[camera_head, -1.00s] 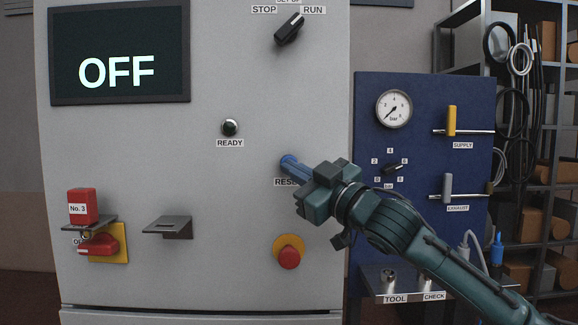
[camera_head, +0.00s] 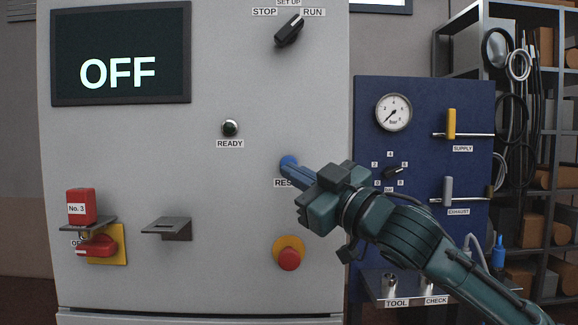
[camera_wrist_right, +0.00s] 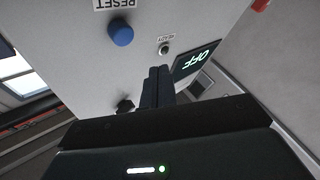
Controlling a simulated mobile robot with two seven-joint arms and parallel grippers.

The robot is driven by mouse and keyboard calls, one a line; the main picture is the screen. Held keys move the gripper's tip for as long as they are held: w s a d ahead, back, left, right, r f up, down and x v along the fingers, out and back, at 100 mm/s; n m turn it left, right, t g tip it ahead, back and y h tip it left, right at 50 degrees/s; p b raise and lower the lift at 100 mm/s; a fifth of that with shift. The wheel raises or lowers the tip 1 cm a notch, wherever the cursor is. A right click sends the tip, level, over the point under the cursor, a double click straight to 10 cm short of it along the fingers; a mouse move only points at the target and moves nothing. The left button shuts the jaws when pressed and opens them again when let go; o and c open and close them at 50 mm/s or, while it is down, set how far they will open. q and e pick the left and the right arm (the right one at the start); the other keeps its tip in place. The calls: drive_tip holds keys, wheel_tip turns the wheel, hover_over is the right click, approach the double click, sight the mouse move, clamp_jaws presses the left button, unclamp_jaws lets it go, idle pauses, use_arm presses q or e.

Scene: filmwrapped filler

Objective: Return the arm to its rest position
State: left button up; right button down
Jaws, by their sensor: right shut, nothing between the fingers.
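My right gripper (camera_head: 291,174) is in front of the grey cabinet (camera_head: 215,205), at the blue RESET button (camera_head: 288,161). In the head view its fingers overlap the button and part of the RESET label. In the wrist view the fingers (camera_wrist_right: 158,76) are shut with nothing between them. There the blue button (camera_wrist_right: 121,33) lies to one side of the fingertips, with a visible gap in the picture. My right arm (camera_head: 430,245) reaches in from the lower right. My left gripper is not in view.
The screen (camera_head: 120,50) reads OFF. Below the gripper is a red emergency button (camera_head: 289,259). A blue panel (camera_head: 420,180) with a gauge (camera_head: 393,112) and valve handles stands behind my arm. A small shelf (camera_head: 392,290) juts out below it.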

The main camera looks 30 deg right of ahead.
idle(0.4)
